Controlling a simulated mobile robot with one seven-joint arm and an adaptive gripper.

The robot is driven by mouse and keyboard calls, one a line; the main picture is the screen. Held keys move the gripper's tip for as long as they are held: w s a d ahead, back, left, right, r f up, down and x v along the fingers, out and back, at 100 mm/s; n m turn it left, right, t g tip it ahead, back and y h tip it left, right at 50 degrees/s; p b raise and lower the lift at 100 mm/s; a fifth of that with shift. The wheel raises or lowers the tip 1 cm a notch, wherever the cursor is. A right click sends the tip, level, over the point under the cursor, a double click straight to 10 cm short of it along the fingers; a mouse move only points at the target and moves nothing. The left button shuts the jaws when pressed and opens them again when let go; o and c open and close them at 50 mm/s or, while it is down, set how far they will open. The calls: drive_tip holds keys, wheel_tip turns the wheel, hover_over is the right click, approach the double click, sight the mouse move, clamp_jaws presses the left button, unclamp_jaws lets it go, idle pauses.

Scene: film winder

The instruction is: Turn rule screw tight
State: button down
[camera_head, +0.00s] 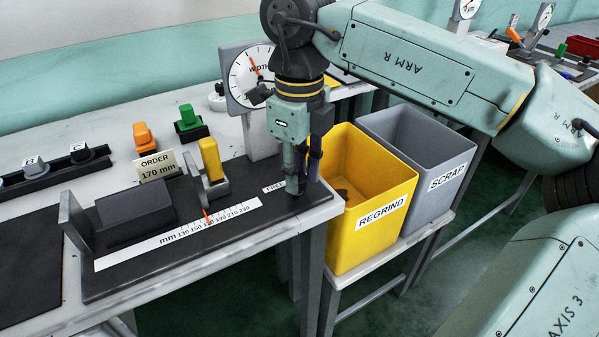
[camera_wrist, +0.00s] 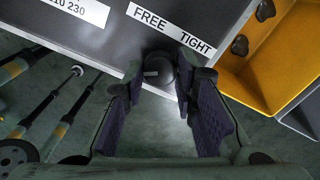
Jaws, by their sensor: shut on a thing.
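The rule screw is a round black knob (camera_wrist: 158,68) at the bench's front edge, below the FREE TIGHT label (camera_wrist: 172,30) in the wrist view. My gripper (camera_head: 294,180) points down at the right end of the dark rule plate (camera_head: 120,280). Its two padded fingers (camera_wrist: 160,88) are shut on the knob, one on each side. A pale mark shows on the knob's left part. In the head view the knob is hidden by my fingers, and the label is partly covered. The white mm rule (camera_head: 178,235) lies left of my gripper, with an orange pointer (camera_head: 206,215) over it.
A yellow-handled slider (camera_head: 211,160) stands on the plate beside a dark block (camera_head: 135,215) and an ORDER 170 mm card (camera_head: 156,167). A dial (camera_head: 251,75) stands behind my gripper. The yellow REGRIND bin (camera_head: 372,222) is close on the right, with the grey SCRAP bin (camera_head: 425,150) beyond.

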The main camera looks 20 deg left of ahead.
sight(300, 178)
idle(0.3)
drive_tip(key=c, duration=1.3)
unclamp_jaws()
wheel_tip(300, 178, up, 12)
